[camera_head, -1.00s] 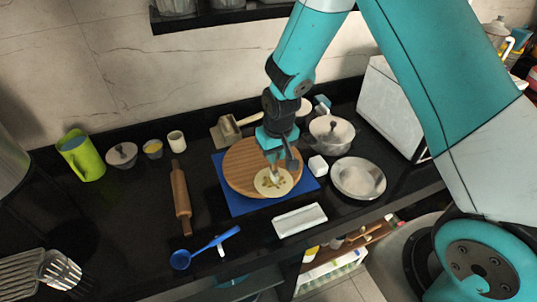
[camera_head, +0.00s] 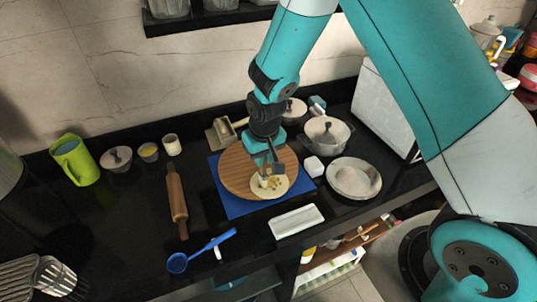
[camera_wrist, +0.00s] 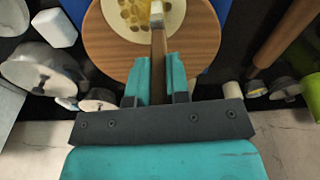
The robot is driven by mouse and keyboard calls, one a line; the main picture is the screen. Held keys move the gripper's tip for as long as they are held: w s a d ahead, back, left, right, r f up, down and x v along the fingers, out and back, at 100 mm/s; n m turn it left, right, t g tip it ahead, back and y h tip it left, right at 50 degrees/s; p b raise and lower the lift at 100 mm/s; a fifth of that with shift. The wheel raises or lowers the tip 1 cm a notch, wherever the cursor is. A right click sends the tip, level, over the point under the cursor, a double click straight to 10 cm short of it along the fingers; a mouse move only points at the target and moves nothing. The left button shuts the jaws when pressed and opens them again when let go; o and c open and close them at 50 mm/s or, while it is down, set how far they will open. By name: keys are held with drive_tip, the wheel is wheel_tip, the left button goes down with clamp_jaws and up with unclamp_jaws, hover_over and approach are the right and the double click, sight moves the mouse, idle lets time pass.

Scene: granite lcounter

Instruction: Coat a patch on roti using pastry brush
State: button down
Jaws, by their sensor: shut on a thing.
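The roti (camera_head: 282,184), pale with yellowish-brown spots, lies on a round wooden board (camera_head: 233,172); it also shows in the wrist view (camera_wrist: 170,16). My gripper (camera_head: 264,166) is over the board, its fingers shut on the wooden handle of the pastry brush. In the wrist view my gripper (camera_wrist: 158,78) holds the pastry brush (camera_wrist: 157,38), whose pale head points away over the roti's edge area. In the head view the brush's light tip is at the roti's left part. Whether the bristles touch it I cannot tell.
A blue mat (camera_head: 235,207) lies under the board. A rolling pin (camera_head: 176,201) and a blue ladle (camera_head: 178,262) lie to the left.

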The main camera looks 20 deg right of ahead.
drive_tip(key=d, duration=0.4)
idle(0.3)
drive_tip(key=shift+a, duration=2)
drive_tip(key=shift+r+p, duration=2.15)
drive_tip(key=shift+r, duration=0.85)
